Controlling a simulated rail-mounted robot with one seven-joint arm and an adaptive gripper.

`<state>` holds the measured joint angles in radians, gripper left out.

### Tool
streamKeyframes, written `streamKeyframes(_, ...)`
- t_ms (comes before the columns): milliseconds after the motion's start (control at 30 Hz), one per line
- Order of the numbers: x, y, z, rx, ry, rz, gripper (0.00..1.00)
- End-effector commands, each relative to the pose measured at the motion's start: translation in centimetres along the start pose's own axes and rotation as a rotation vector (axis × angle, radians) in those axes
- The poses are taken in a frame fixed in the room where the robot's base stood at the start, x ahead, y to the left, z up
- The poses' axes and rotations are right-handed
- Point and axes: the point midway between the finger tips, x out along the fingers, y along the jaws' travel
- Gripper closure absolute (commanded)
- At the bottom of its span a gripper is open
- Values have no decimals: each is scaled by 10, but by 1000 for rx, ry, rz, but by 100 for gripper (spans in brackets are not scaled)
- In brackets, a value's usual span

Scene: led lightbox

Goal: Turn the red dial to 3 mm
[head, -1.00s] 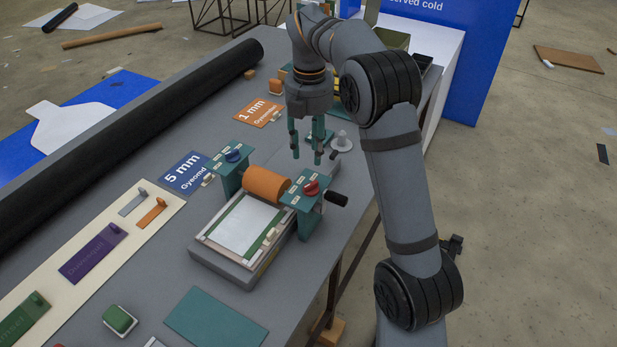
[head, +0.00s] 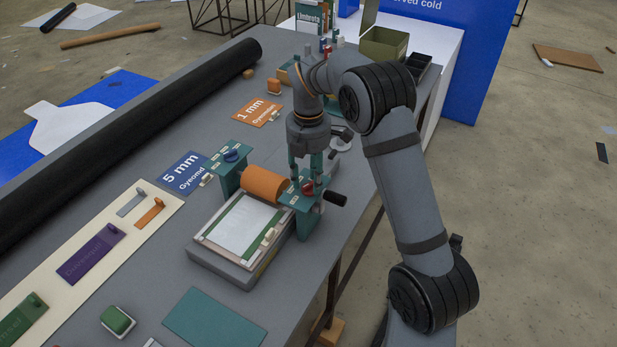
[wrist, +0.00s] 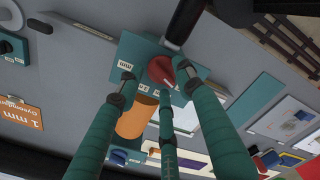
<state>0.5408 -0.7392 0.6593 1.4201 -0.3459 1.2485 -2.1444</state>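The red dial (head: 308,188) sits on the teal right-hand bracket (head: 302,200) of the small roller press. It also shows in the wrist view (wrist: 160,69), with small white labels around it that are too small to read. My gripper (head: 304,178) points down over this bracket. In the wrist view its teal fingers are spread, with the dial between the fingertips (wrist: 158,73). Contact with the dial cannot be made out. The orange roller (head: 264,183) runs between the two brackets. A blue dial (head: 232,155) sits on the left bracket.
A black crank handle (head: 335,199) sticks out right of the bracket. A blue "5 mm" card (head: 184,172) and an orange "1 mm" card (head: 257,112) lie on the grey table. The press bed (head: 240,230) with a white sheet lies in front of the roller.

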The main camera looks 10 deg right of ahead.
Motion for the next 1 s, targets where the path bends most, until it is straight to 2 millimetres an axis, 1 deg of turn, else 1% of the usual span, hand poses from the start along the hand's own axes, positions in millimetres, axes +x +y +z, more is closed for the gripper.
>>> streamKeyframes(67,0,0,0,0,0,0,64)
streamKeyframes(700,0,0,0,1,0,-1,100)
streamKeyframes(1000,0,0,0,7,0,-1,100)
